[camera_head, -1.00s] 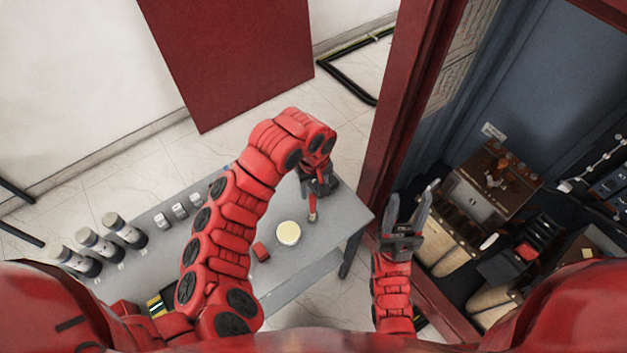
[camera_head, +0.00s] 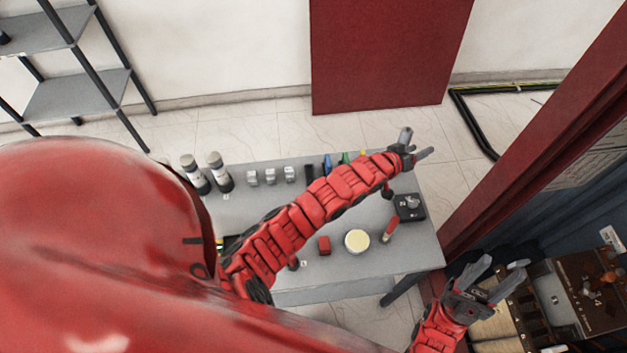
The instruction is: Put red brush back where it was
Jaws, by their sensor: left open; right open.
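The red brush (camera_head: 391,226) is on the grey table (camera_head: 415,259), right of a round cream-topped container (camera_head: 357,240) and apart from it. Its red end points up and right, its pale end down and left. I cannot tell if it lies flat or leans. My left gripper (camera_head: 417,145) is open and empty, beyond the brush near the table's far right edge. My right gripper (camera_head: 501,270) is open and empty, to the right of the table in front of the dark cabinet.
A small red block (camera_head: 323,246) sits left of the container. A black device (camera_head: 409,207) is near the table's right end. A red cabinet frame (camera_head: 530,140) rises at right.

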